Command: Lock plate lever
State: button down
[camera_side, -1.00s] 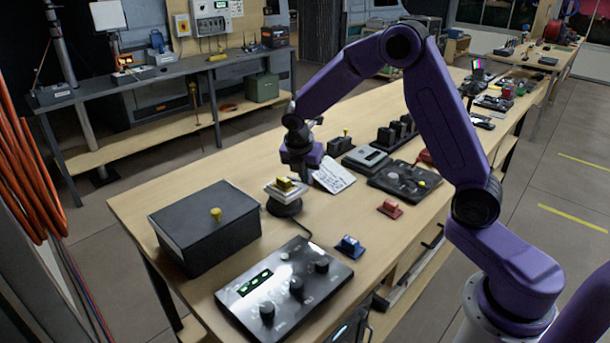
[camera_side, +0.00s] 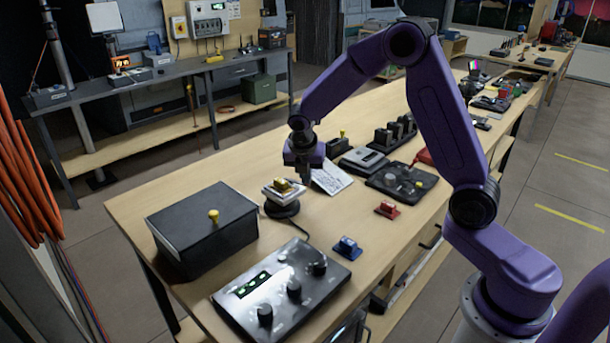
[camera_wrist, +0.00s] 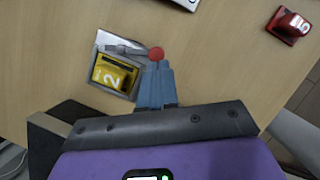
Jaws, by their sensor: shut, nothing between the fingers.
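A yellow block (camera_wrist: 108,73) marked 2 sits on the plate. In the wrist view the lever (camera_wrist: 122,49) is a thin grey arm across one end of the plate, ending in a red ball (camera_wrist: 157,53). My gripper (camera_wrist: 156,66) is shut and empty, its tips right by the red ball, overlapping it in view; I cannot tell whether they touch. In the side view my gripper (camera_side: 304,174) is just behind and right of the plate.
A black box (camera_side: 190,238) with a yellow knob stands at the left. A control panel (camera_side: 270,298) with knobs lies in front. A blue block (camera_side: 346,247) and a red block (camera_side: 387,210) sit to the right. A paper sheet (camera_side: 333,179) lies beside my gripper.

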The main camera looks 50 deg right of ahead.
jog(key=shift+d, duration=0.15)
jog(key=d+n, duration=0.1)
jog(key=n, duration=0.1)
jog(key=w+d+n+t+y, duration=0.1)
jog(key=d+n, duration=0.1)
jog(key=w+d+n, duration=0.1)
jog(key=d+n, duration=0.1)
jog(key=shift+w+d+t+y, duration=0.1)
jog(key=shift+d+t+y, duration=0.1)
jog(key=shift+t+y, duration=0.1)
dwell(0.5)
jog(key=shift+a, duration=0.1)
jog(key=shift+w+a, duration=0.25)
jog(key=shift+a, duration=0.45)
jog(key=shift+s, duration=0.1)
